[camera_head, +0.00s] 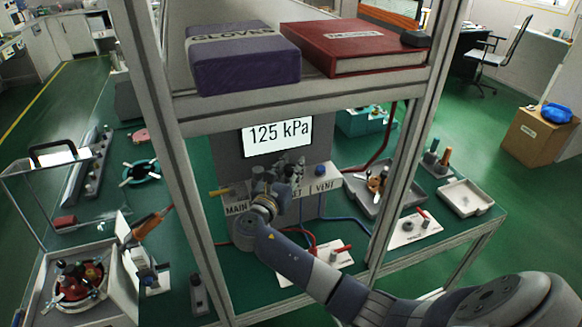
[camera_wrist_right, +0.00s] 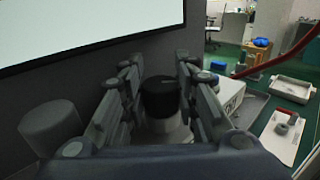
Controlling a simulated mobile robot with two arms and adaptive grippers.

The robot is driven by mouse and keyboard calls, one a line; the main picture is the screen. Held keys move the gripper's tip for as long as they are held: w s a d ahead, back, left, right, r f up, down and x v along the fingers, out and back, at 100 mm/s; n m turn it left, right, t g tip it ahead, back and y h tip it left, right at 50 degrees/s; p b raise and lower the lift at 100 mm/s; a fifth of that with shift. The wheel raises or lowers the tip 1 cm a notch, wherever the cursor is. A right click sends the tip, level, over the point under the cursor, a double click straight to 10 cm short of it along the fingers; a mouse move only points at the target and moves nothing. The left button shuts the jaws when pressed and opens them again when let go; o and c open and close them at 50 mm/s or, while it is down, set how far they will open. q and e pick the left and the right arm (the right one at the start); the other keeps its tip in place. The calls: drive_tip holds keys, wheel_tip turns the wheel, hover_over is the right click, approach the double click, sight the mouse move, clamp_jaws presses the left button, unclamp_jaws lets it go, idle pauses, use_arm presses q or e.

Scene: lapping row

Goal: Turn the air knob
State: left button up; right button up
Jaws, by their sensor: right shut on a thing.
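The air panel (camera_head: 325,183) stands behind the frame, with labels reading MAIN, a partly covered one ending in ET, and VENT. Its display (camera_head: 277,136) reads 125 kPa. My right gripper (camera_head: 285,172) reaches in from the lower right to the middle of the panel and hides most of what it holds in the head view. In the right wrist view, a dark round knob (camera_wrist_right: 160,95) sits between the fingers, which are shut on it. My left gripper is out of view.
Frame posts (camera_head: 403,150) stand on both sides of the panel. A shelf above holds a purple GLOVES box (camera_head: 245,65) and a red binder (camera_head: 350,48). Blue and red hoses run below and beside the panel. A grey tray (camera_head: 465,197) lies at right.

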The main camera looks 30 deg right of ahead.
drive_tip(key=shift+m+g, duration=0.3)
drive_tip(key=shift+g, duration=0.1)
drive_tip(key=o, duration=1.1)
drive_tip(key=shift+t, duration=0.3)
